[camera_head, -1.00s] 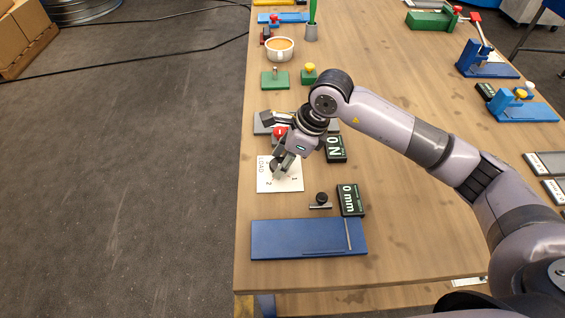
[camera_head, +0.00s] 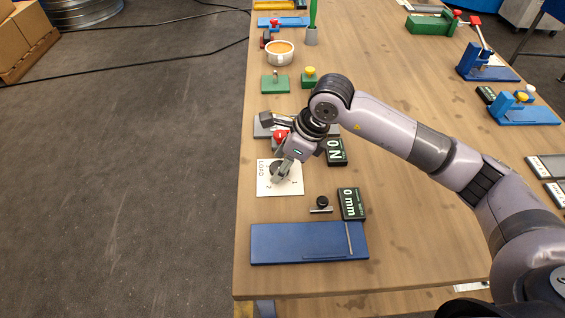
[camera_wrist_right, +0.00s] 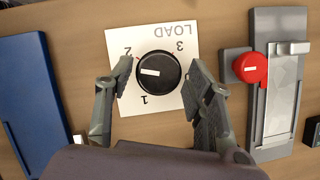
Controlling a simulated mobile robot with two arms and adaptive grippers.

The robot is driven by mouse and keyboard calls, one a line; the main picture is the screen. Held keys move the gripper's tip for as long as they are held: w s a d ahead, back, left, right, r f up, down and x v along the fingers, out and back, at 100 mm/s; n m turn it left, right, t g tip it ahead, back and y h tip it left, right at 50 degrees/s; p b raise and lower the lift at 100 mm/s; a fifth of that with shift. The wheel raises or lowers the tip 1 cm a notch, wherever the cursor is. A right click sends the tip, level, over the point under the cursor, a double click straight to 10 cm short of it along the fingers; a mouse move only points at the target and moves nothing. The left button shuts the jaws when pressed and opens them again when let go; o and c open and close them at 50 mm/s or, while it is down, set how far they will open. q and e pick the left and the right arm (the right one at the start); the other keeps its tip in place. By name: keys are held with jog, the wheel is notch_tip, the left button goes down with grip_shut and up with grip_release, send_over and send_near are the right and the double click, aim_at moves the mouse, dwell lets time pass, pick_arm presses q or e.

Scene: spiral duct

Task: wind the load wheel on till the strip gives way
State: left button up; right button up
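The load wheel is a black round knob (camera_wrist_right: 158,73) with a white pointer line, on a white card (camera_wrist_right: 118,42) marked LOAD, 1, 2 and 3. Its line points left in the right wrist view, between 1 and 2. My right gripper (camera_wrist_right: 160,73) is open, one finger on each side of the wheel, with small gaps seen between fingers and rim. In the head view the gripper (camera_head: 281,174) covers part of the wheel. A grey fixture (camera_wrist_right: 262,28) holds a pale metal piece, perhaps the strip, beside a red knob (camera_wrist_right: 250,67). My left gripper is not in view.
A display reading 0 N (camera_head: 336,152) stands beside the fixture, and one reading 0 mm (camera_head: 350,203) is nearer. A blue plate (camera_head: 290,243) lies towards the table's near edge. Green blocks (camera_head: 275,83) and a cup (camera_head: 280,52) stand farther back.

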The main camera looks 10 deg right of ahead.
jog(key=shift+o, duration=0.8)
jog(key=v, duration=1.2)
